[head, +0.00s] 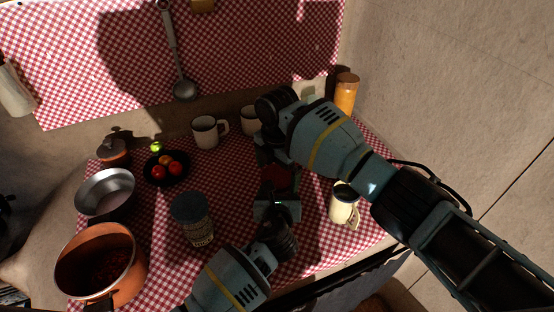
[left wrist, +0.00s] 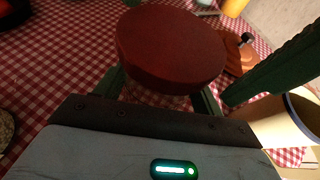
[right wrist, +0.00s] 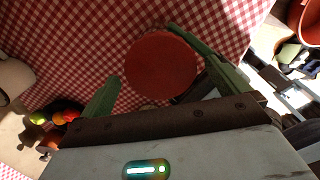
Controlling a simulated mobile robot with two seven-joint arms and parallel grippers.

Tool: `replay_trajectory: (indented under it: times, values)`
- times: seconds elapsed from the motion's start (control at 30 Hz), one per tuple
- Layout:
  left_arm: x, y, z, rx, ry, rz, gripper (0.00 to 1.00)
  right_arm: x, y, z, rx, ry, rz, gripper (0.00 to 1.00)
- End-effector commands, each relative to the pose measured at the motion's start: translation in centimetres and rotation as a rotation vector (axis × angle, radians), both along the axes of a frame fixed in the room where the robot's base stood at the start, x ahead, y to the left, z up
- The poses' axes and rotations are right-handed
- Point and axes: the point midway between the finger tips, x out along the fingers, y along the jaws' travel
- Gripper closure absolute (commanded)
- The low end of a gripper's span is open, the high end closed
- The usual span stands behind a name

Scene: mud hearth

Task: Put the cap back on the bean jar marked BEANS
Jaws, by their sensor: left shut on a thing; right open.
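A round red cap (head: 279,178) shows between my two grippers in the head view. It also shows from above in the left wrist view (left wrist: 170,45) and the right wrist view (right wrist: 161,66). My left gripper (head: 278,205) is shut, its fingers below the cap's rim, apparently on the jar under it. The cap hides nearly all of that jar and its marking; I cannot tell whether the cap is seated. My right gripper (right wrist: 150,80) is open, its fingers either side of the cap. A jar with a dark lid (head: 192,215) stands left; its label is unreadable.
A cream mug (head: 344,203) stands close on the right. A copper pot (head: 75,262), a metal bowl (head: 106,207) and a dark fruit dish (head: 150,176) fill the left. White mugs (head: 205,132) stand behind.

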Motion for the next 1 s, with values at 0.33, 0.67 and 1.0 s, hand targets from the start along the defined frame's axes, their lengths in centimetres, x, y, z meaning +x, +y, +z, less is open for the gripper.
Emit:
replay_trajectory:
  times: [0.33, 0.67, 1.0]
  values:
    - [0.01, -0.01, 0.03, -0.001, 0.0, 0.0, 0.95, 0.01, 0.01, -0.86, 0.0, -0.001, 0.0, 0.0]
    - [0.01, -0.02, 0.04, 0.0, -0.001, -0.001, 0.95, 0.01, 0.03, -0.84, 0.001, -0.002, 0.0, 0.29]
    - [-0.02, -0.07, 0.04, -0.001, -0.001, -0.002, 0.95, 0.03, 0.08, -0.85, 0.003, -0.003, -0.113, 0.44]
